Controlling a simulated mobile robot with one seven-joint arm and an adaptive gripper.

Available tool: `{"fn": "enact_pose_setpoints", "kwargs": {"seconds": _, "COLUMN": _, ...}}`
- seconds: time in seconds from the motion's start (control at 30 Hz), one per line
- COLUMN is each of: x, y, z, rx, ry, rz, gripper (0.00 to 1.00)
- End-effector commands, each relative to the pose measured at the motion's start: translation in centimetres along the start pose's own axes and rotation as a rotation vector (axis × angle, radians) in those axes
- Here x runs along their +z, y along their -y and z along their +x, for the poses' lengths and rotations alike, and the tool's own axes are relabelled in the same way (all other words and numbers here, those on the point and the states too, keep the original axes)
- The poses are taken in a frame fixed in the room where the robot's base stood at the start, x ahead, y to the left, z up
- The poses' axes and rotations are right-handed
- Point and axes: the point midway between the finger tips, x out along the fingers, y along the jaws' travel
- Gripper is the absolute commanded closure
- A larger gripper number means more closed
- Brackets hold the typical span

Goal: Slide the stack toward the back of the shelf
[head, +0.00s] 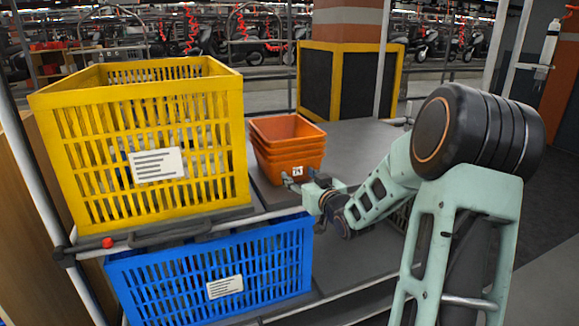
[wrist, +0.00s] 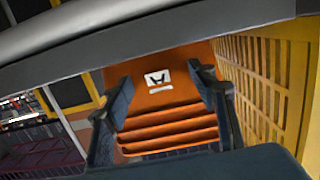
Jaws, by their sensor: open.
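A stack of several nested orange bins (head: 289,150) stands on the grey shelf (head: 345,150), just right of the yellow crate. A small white label shows on its near face. My gripper (head: 303,183) is at the near side of the stack, low in front of the label. In the wrist view the stack (wrist: 165,95) fills the middle, with the open fingers of my gripper (wrist: 160,85) to either side of the label. The fingers look close to the front face; I cannot tell whether they touch it. The stack's far side is hidden.
A yellow crate (head: 215,150) stands directly left of the stack; its slatted wall (wrist: 265,80) is on the right in the wrist view. A blue crate (head: 215,275) sits on the level below. The shelf behind and right of the stack looks clear. A yellow-framed pillar base (head: 343,85) stands beyond.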

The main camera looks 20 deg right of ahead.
Motion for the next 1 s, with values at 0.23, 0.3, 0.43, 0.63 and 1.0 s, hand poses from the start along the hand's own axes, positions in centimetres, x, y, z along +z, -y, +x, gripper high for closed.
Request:
{"fn": "enact_pose_setpoints", "kwargs": {"seconds": 0.23, "x": -0.1, "y": 0.0, "z": 1.0, "rx": -0.001, "ry": 0.0, "rz": 0.0, "gripper": 0.48}}
{"fn": "enact_pose_setpoints", "kwargs": {"seconds": 0.3, "x": -0.1, "y": 0.0, "z": 1.3, "rx": -0.001, "ry": 0.0, "rz": -0.001, "gripper": 0.48}}
{"fn": "enact_pose_setpoints", "kwargs": {"seconds": 0.43, "x": -0.2, "y": 0.0, "z": 1.8, "rx": -0.001, "ry": -0.001, "rz": -0.001, "gripper": 0.48}}
{"fn": "enact_pose_setpoints", "kwargs": {"seconds": 0.63, "x": -0.3, "y": 0.0, "z": 2.6, "rx": -0.001, "ry": -0.001, "rz": -0.001, "gripper": 0.48}}
{"fn": "enact_pose_setpoints", "kwargs": {"seconds": 1.0, "x": -0.5, "y": 0.0, "z": 4.1, "rx": -0.001, "ry": -0.001, "rz": 0.0, "gripper": 0.48}}
